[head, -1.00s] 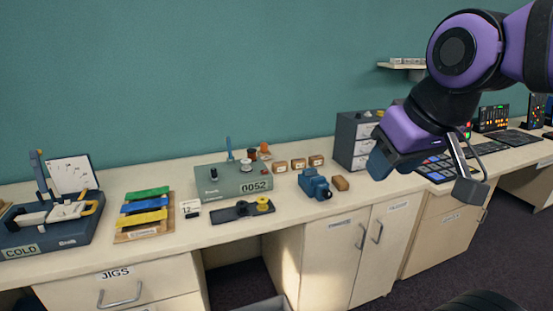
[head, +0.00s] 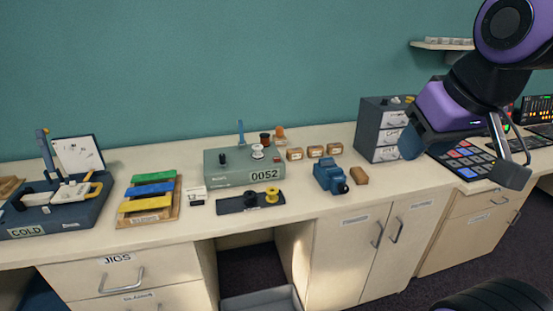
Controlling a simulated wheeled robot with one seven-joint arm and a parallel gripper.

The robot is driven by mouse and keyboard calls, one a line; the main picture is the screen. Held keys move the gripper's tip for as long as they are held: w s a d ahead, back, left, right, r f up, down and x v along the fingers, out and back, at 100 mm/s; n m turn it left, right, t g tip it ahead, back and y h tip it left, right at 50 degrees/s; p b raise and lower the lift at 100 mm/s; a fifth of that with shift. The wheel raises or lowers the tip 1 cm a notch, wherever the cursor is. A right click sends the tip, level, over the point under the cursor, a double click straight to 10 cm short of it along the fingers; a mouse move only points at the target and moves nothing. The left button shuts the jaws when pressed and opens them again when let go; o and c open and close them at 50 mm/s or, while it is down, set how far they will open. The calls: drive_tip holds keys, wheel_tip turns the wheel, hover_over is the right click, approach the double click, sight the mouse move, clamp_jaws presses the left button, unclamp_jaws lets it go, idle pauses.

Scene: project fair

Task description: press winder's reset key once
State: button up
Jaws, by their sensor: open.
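The winder (head: 232,172) is a grey-green box on the bench, near the middle of the head view. Its front display (head: 264,174) reads 0052. A black knob (head: 223,158) and a white knob or spool (head: 257,152) stand on its top. I cannot make out which part is the reset key at this size. My gripper (head: 464,160) is open and empty, at the right of the view, well to the right of the winder and apart from it. It shows in front of the drawer unit and a keypad.
A dark plate with a yellow spool (head: 272,195) lies in front of the winder. A blue motor-like device (head: 330,177) and small brown boxes (head: 314,151) stand to its right. Coloured strips on a board (head: 168,215) lie left. A grey drawer unit (head: 370,130) stands farther right.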

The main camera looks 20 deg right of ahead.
clamp_jaws()
idle(1.5)
